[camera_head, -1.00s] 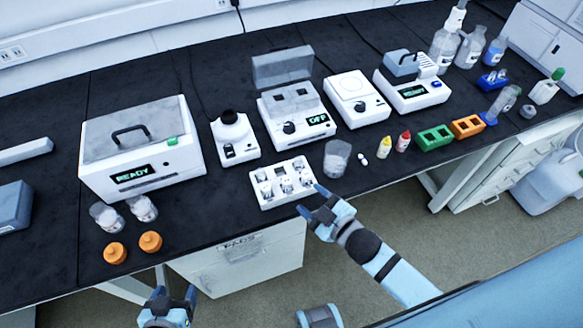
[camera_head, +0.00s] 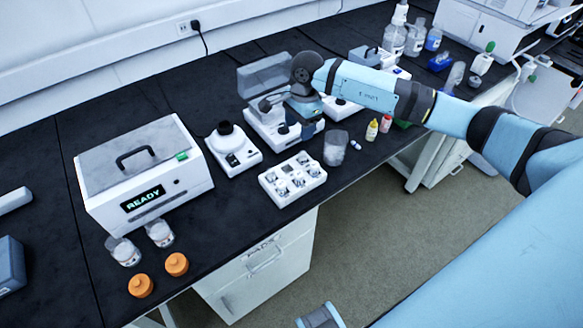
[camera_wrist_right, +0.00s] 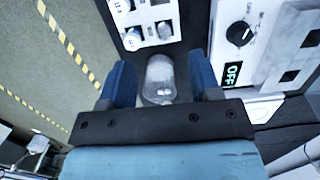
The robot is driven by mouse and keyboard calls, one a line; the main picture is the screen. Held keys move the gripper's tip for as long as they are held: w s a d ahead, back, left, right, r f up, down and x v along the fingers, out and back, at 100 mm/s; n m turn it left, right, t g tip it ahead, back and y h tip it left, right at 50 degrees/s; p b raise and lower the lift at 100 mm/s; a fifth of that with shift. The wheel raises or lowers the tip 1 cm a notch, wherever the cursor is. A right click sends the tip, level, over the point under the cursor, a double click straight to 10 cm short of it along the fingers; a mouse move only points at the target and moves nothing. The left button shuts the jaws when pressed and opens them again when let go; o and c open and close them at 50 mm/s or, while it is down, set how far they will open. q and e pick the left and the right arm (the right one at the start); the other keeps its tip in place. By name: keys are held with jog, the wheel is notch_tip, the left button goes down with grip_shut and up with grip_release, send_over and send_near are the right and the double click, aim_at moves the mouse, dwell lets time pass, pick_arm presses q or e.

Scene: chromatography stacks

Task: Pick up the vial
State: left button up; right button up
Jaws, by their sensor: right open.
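Several small capped vials (camera_head: 298,178) stand in a white rack (camera_head: 265,190) near the front edge of the bench. They also show at the top of the right wrist view (camera_wrist_right: 133,40). I cannot tell which one is meant. My right gripper (camera_wrist_right: 160,82) is open, with its two blue fingers apart. In the head view the right gripper (camera_head: 303,112) is over the white device with the raised lid, behind the rack, and partly hidden by its own wrist. A clear beaker (camera_wrist_right: 160,75) appears between the fingers in the wrist view, but they do not hold it.
The clear beaker (camera_head: 335,147) stands right of the rack. Yellow-capped (camera_head: 372,130) and red-capped (camera_head: 385,123) bottles stand further right. The READY box (camera_head: 140,180), a small white device (camera_head: 233,150), and orange caps (camera_head: 140,286) are left.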

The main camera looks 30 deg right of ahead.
aim_at(303, 153)
jog(key=shift+h, duration=0.6)
jog(key=f, duration=0.2)
jog(key=d+f, duration=0.1)
jog(key=f, duration=0.2)
jog(key=d+f, duration=0.1)
jog(key=f, duration=0.1)
jog(key=shift+w+d+f, duration=0.25)
jog(key=shift+w+f, duration=0.05)
jog(key=f, duration=0.3)
jog(key=f+p, duration=0.1)
jog(key=f, duration=0.1)
jog(key=shift+s+a, duration=0.15)
jog(key=shift+a, duration=0.25)
grip_shut()
